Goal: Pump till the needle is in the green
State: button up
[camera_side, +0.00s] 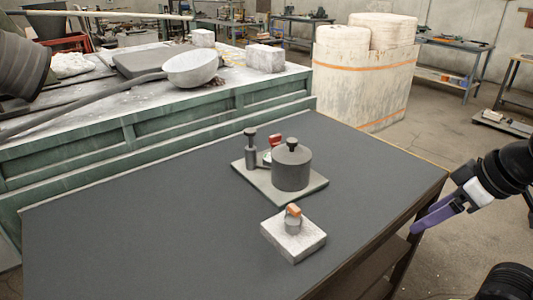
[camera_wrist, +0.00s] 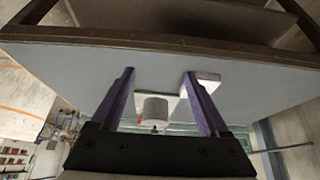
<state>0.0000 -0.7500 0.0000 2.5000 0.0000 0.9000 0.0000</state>
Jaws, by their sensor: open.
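A grey cylinder with a dark knob on top (camera_side: 291,170) stands on a pale square plate (camera_side: 262,188) near the middle of the dark table. A slimmer dark post with a round cap (camera_side: 251,150) stands on the plate's left side. A small red-and-white part (camera_side: 274,141) shows between them, partly hidden by the cylinder. I cannot make out a gauge needle or green zone. The cylinder (camera_wrist: 155,107) also shows between my fingers in the wrist view. My gripper (camera_side: 432,218) has purple fingers, is open and empty, and is at the table's right edge, apart from everything.
A pale block (camera_side: 293,240) with a small grey and orange piece (camera_side: 293,215) on it sits in front of the plate. The left and front of the dark table (camera_side: 130,235) are clear. A green bench (camera_side: 170,125) with a bowl (camera_side: 192,70) stands behind.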

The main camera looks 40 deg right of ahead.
grip_shut()
dwell(1.5)
